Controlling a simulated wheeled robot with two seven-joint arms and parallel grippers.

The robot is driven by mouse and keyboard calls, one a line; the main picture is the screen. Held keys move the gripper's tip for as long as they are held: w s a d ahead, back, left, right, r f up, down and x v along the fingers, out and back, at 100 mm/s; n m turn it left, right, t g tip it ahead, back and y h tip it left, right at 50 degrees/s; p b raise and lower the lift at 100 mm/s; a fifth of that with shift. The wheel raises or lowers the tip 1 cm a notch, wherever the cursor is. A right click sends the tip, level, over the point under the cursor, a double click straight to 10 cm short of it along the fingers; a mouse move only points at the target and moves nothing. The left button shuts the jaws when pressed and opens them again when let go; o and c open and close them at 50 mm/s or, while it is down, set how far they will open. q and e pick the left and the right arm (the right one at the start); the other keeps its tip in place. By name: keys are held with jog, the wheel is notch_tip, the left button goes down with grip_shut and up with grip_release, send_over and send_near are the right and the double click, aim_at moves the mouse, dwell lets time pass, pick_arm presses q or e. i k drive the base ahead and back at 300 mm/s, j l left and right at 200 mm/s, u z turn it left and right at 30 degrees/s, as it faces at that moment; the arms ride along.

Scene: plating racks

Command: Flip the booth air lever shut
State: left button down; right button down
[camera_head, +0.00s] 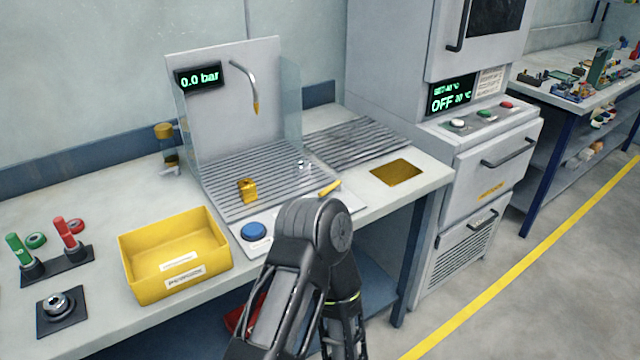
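The air booth (222,130) is a grey open-fronted stand with a nozzle, a ribbed floor and clear side panels. Its display (199,77) reads 0.0 bar. A small yellow handle (330,187), which looks like the air lever, lies tilted at the booth's front right corner. A blue round button (254,231) sits at the booth's front left. One of my black arms rises from the bottom, its joint just in front of and below the yellow handle in the picture. Neither gripper shows; the arm's lower end runs out of the frame.
A brass-coloured piece (247,190) lies on the booth floor. A yellow bin (174,255) stands left of it, beside green (18,248) and red (66,232) handled tools. An oven (462,130) marked OFF stands right. The bench's right end holds a gold plate (397,172).

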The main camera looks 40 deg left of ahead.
aim_at(337, 185)
jog(key=j+u, duration=0.1)
jog(key=u, duration=0.3)
jog(key=i+u, duration=0.1)
jog(key=u, duration=0.35)
jog(key=i+u, duration=0.1)
jog(key=u, duration=0.3)
jog(key=i+u, duration=0.1)
jog(key=u, duration=0.3)
